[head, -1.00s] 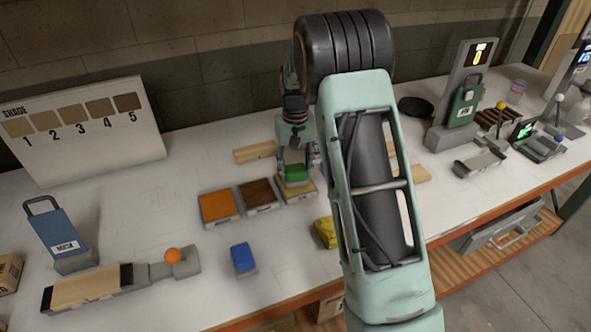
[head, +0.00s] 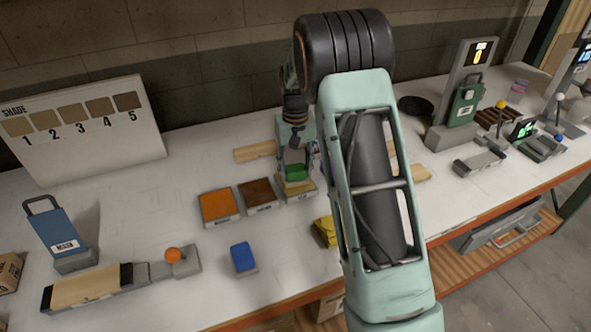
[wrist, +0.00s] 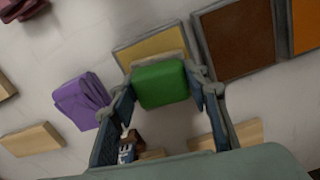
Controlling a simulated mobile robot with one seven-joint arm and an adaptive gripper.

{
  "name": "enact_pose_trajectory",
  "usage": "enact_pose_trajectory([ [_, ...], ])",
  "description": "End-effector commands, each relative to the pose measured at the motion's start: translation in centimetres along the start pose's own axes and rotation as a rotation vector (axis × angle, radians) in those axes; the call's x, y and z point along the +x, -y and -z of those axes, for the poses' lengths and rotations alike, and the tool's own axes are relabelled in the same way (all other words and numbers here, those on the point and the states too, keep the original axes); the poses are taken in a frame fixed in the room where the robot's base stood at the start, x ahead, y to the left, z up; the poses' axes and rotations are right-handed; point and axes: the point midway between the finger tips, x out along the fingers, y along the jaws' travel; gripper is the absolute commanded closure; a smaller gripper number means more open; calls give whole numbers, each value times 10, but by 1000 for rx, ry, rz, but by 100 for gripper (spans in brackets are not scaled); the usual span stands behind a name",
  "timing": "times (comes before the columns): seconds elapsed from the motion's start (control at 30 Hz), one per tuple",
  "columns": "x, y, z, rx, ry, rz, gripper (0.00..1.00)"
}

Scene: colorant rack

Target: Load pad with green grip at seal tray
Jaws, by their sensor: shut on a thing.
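The pad with the green grip (head: 295,172) is held in my gripper (head: 294,165), whose fingers close on both sides of the green block. In the wrist view the green grip (wrist: 160,85) sits between the fingertips, with a pale strip of the pad along one edge. It is at the yellowish tray (head: 302,195), the rightmost of three trays in a row. In the wrist view it overlaps one edge of that tray (wrist: 150,48). I cannot tell whether the pad touches the tray. No tray label is readable.
A brown tray (head: 258,194) and an orange tray (head: 217,206) stand just left. A blue block (head: 243,257) and a yellow item (head: 325,231) lie nearer the front edge. Wood pieces (head: 256,153) lie behind. The wrist view shows a purple item (wrist: 80,100).

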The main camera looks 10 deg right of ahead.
Motion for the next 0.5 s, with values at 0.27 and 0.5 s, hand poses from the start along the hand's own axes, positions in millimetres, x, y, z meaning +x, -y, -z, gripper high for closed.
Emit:
enact_pose_trajectory([
  [0.27,-26,0,1,0,-2,0,77],
  [0.5,-46,0,1,0,-4,0,77],
])
